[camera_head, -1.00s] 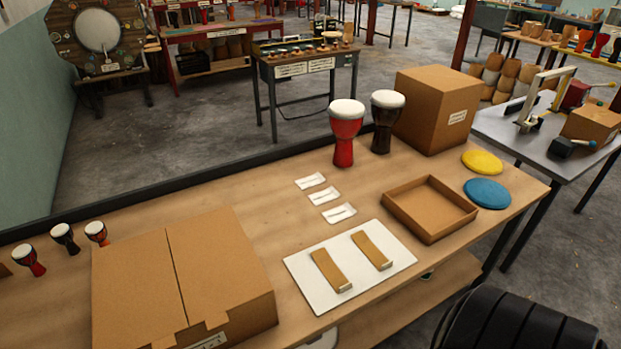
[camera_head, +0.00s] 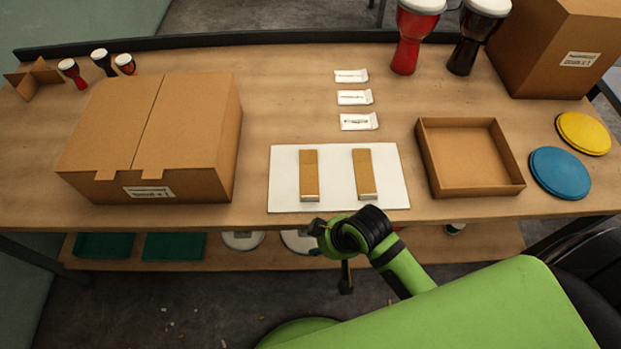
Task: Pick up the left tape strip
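The left tape strip (camera_head: 309,174) is a tan strip with a pale front end, lying flat on a white board (camera_head: 338,204) on the workbench. A matching right tape strip (camera_head: 363,173) lies beside it, apart from it. My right gripper (camera_head: 331,254) is at the end of the green and black arm, just in front of the bench's front edge, below the board in the picture. It touches neither strip. Its fingers are small and partly hidden, so their opening is unclear. My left gripper is not in view.
A large closed cardboard box (camera_head: 150,135) stands left of the board. An open shallow tray (camera_head: 470,160) is to its right, beside blue (camera_head: 560,173) and yellow (camera_head: 583,133) discs. White packets (camera_head: 354,97) lie behind the board. Red (camera_head: 405,50) and black (camera_head: 466,55) drums stand farther back.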

